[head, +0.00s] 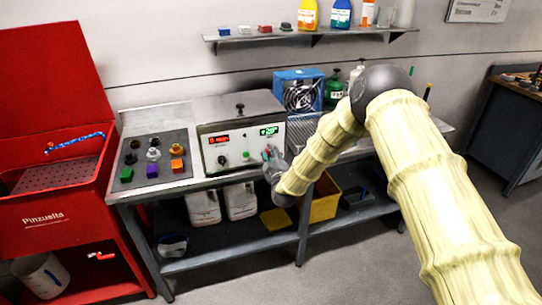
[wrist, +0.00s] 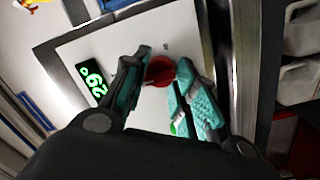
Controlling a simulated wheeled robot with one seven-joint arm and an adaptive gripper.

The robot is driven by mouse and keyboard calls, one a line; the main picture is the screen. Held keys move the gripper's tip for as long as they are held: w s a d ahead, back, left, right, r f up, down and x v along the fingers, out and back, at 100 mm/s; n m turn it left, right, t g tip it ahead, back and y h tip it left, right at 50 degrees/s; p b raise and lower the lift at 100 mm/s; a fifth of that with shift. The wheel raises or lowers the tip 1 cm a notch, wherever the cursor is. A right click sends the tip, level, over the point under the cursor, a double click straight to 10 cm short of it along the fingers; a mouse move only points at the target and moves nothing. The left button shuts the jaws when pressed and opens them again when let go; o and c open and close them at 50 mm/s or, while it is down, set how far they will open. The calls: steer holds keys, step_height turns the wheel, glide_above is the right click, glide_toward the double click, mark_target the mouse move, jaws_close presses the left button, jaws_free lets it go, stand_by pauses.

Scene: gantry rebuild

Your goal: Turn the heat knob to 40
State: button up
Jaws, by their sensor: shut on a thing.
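The heat knob is a red round knob (wrist: 159,71) on the pale front panel of a metal machine (head: 240,112). In the wrist view, the teal fingertips of my gripper (wrist: 162,82) are on either side of the knob, shut on it. Beside the knob, a green display (wrist: 94,80) shows tilted, seemingly inverted digits that appear to read 29 with a degree mark. In the head view, my gripper (head: 271,158) is at the panel's right end, below the green display (head: 269,131), and mostly hides the knob.
The panel also has a red display (head: 219,139) and a black knob (head: 222,160) at left. Left of the machine, a dark mat (head: 133,169) holds several coloured knobs. A blue fan box (head: 299,91) and bottles stand behind. A red parts washer (head: 55,205) is far left.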

steer(key=shift+f+m+b, duration=0.1)
steer(key=shift+m+b, duration=0.2)
steer(key=shift+b, duration=0.05)
steer(key=shift+w+d+r+m+g+y+b, duration=0.15)
steer(key=shift+m+g+y+b, duration=0.2)
steer(key=shift+m+b, duration=3.05)
steer(key=shift+s+d+m+g+y+b, duration=0.1)
steer(key=shift+m+g+y+b, duration=0.25)
steer(key=shift+m+b, duration=3.1)
steer(key=shift+w+d+r+m+g+y+b, duration=0.15)
steer(key=shift+m+y+b, duration=0.25)
steer(key=shift+m+b, duration=3)
steer(key=shift+m+p, duration=0.4)
steer(key=shift+m, duration=0.15)
steer(key=o, duration=1)
steer(key=shift+d, duration=0.1)
steer(key=shift+o, duration=0.2)
